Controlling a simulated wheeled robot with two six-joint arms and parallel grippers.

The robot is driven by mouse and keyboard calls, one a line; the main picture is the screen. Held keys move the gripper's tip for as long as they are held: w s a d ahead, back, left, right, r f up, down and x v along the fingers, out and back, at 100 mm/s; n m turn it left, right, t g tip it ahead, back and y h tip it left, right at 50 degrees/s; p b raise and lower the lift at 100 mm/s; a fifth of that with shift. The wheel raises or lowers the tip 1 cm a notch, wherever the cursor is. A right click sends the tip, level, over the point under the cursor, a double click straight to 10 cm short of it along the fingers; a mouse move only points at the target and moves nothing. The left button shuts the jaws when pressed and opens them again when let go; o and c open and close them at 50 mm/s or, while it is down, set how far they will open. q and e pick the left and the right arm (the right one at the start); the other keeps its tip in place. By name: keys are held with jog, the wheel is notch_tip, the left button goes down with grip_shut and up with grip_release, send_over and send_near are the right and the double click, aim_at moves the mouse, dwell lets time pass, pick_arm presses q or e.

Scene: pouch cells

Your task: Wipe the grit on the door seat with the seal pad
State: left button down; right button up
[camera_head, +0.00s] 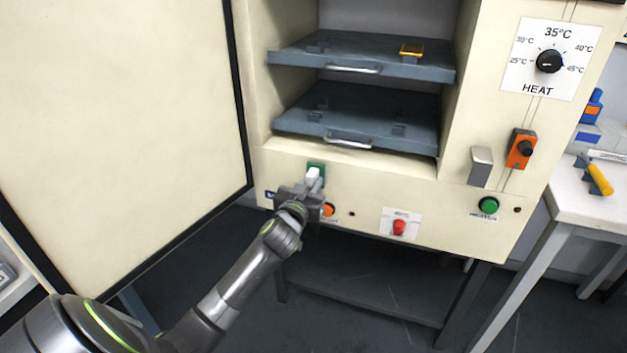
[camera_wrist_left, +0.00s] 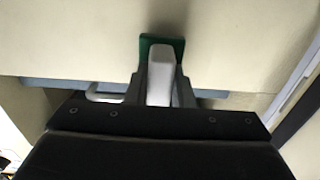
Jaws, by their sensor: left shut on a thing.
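My left gripper (camera_head: 306,188) is shut on the white grip of the seal pad (camera_head: 313,174), in front of the cream cabinet's lower front. The pad's green plate (camera_head: 316,166) faces the cabinet, just below the lower shelf opening. In the left wrist view the white grip (camera_wrist_left: 160,75) sits between the fingers, with the green plate (camera_wrist_left: 178,46) beyond it. I cannot tell whether the plate touches the surface. The door seat (camera_head: 275,155) is the front face around the opening. I can make out no grit on it. My right gripper is not in view.
The open cabinet door (camera_head: 115,110) stands at the left. Two grey trays with handles (camera_head: 352,69) fill the shelves; a yellow piece (camera_head: 411,49) lies on the upper one. An orange button (camera_head: 328,210), a red button (camera_head: 399,227) and a latch (camera_head: 481,166) protrude nearby.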

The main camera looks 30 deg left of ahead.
pick_arm(q)
jog(key=v, duration=0.3)
jog(key=shift+d+r+p, duration=0.1)
jog(key=shift+r+p, duration=0.05)
jog(key=shift+p, duration=0.2)
jog(key=shift+v, duration=0.95)
jog(key=shift+p+v, duration=0.5)
jog(key=shift+v, duration=0.95)
